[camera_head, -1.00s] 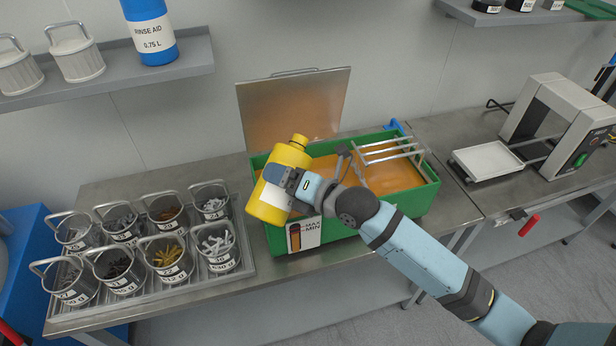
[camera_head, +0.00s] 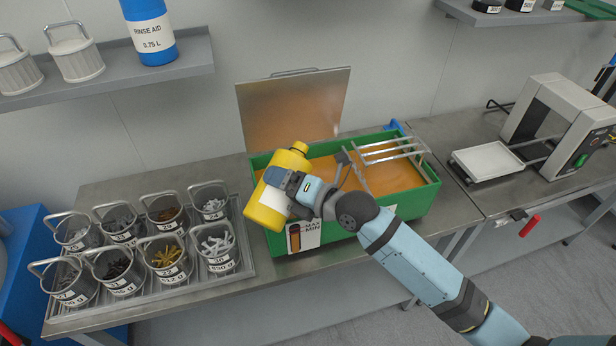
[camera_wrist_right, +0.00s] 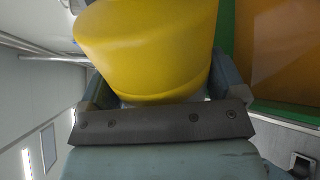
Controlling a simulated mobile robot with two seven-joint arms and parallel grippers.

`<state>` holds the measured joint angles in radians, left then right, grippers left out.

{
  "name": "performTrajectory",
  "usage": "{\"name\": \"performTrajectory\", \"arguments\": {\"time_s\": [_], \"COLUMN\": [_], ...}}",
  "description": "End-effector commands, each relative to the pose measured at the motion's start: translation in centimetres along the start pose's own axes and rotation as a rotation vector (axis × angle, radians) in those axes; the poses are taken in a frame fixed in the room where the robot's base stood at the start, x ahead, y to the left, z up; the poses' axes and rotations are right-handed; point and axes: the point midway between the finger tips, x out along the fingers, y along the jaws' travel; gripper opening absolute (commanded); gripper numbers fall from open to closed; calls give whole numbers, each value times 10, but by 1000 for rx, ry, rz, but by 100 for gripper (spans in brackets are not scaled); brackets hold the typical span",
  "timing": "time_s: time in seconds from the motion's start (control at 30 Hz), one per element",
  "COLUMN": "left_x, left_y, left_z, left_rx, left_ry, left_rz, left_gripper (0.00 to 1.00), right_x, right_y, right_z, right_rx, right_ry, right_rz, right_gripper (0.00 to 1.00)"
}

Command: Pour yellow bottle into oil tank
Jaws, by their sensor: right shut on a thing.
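The yellow bottle (camera_head: 268,208) is held in my right gripper (camera_head: 284,183), in front of and over the left front part of the oil tank. It is tilted, with its neck (camera_head: 299,147) up and to the right, towards the tank. In the right wrist view the bottle (camera_wrist_right: 150,45) fills the space between the fingers. The oil tank (camera_head: 352,231) is a green box with orange oil inside and a MAX/MIN gauge (camera_head: 304,236) on its front. Its metal lid (camera_head: 292,108) stands open at the back. My left gripper is not in view.
A tray (camera_head: 150,300) of several metal baskets with small parts stands left of the tank. A metal rack (camera_head: 392,152) sits over the tank's right part. A shelf (camera_head: 190,62) holds a blue rinse aid bottle (camera_head: 150,32). A white device (camera_head: 560,120) stands at right.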

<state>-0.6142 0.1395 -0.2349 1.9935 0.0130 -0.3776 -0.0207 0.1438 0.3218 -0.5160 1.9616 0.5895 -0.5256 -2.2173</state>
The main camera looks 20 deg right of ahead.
Motion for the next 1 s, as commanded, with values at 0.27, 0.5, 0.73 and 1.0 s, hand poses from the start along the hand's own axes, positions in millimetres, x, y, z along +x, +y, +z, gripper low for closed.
{"name": "performTrajectory", "arguments": {"time_s": [0.27,0.5,0.73,1.0], "left_x": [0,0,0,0], "left_y": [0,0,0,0], "left_z": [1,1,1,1], "left_rx": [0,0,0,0], "left_ry": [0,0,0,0], "left_rz": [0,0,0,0], "left_gripper": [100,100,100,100], "right_x": [0,1,1,1], "right_y": [-1,-2,-4,-6], "right_z": [-1,-2,-3,-4], "right_rx": [30,47,64,86], "right_ry": [4,8,11,15], "right_rz": [4,4,4,4], "right_gripper": [36,36,36,36]}}
